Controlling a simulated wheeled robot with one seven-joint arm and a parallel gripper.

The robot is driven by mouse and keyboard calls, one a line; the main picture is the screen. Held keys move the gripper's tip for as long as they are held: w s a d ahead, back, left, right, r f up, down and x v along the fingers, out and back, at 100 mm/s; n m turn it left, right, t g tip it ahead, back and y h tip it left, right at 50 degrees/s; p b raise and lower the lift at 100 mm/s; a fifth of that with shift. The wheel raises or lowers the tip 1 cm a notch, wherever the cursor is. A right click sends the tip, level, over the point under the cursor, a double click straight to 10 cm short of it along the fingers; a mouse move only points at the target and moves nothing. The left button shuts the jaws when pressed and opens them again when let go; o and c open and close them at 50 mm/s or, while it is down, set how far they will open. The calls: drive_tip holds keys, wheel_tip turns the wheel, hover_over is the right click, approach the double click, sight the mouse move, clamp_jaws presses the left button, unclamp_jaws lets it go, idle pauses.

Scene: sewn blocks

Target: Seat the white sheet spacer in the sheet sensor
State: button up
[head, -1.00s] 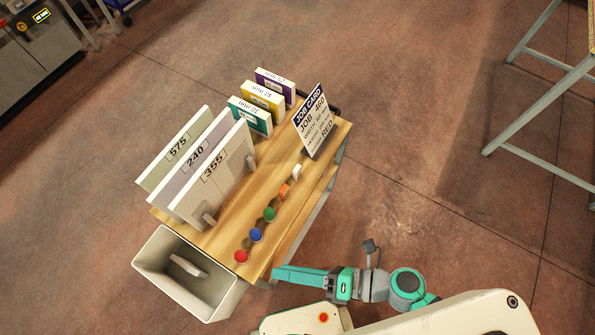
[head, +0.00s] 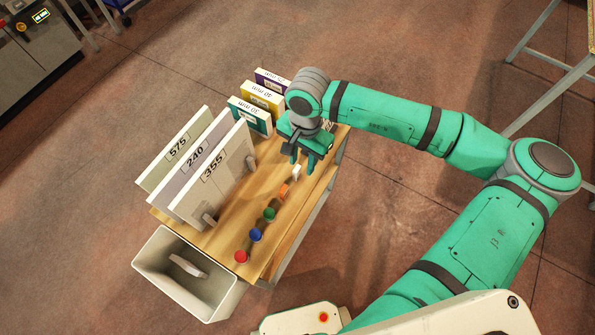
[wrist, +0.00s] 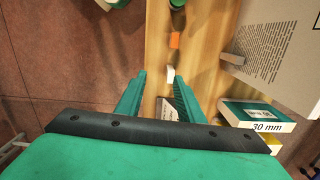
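The white sheet spacer (head: 296,172) is a small white piece at the far end of a row of coloured pieces on the wooden cart top. My gripper (head: 302,163) points down right over it, fingers apart. In the wrist view the spacer (wrist: 170,75) shows near the tip of the right-hand finger of my gripper (wrist: 160,75). I cannot tell whether they touch. I cannot pick out the sheet sensor in either view.
Orange (head: 284,190), green (head: 269,214), blue (head: 256,235) and red (head: 241,256) pieces continue the row. Upright panels, the front marked 355 (head: 214,175), and labelled boxes (head: 250,115) stand to the left. A pale bin (head: 160,275) hangs at the near end.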

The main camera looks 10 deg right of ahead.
drive_tip(key=w, duration=0.2)
hover_over(297, 168)
drive_tip(key=shift+n+t+h, duration=0.3)
drive_tip(key=shift+n, duration=0.1)
drive_tip(key=f, duration=0.4)
drive_tip(key=shift+s+d+f, duration=0.1)
drive_tip(key=shift+s+f, duration=0.1)
drive_tip(key=shift+s, duration=0.1)
drive_tip(key=shift+w+f, duration=0.15)
drive_tip(key=shift+f, duration=1.15)
drive_tip(key=shift+w+f, duration=0.1)
drive_tip(key=shift+f, duration=1.2)
clamp_jaws()
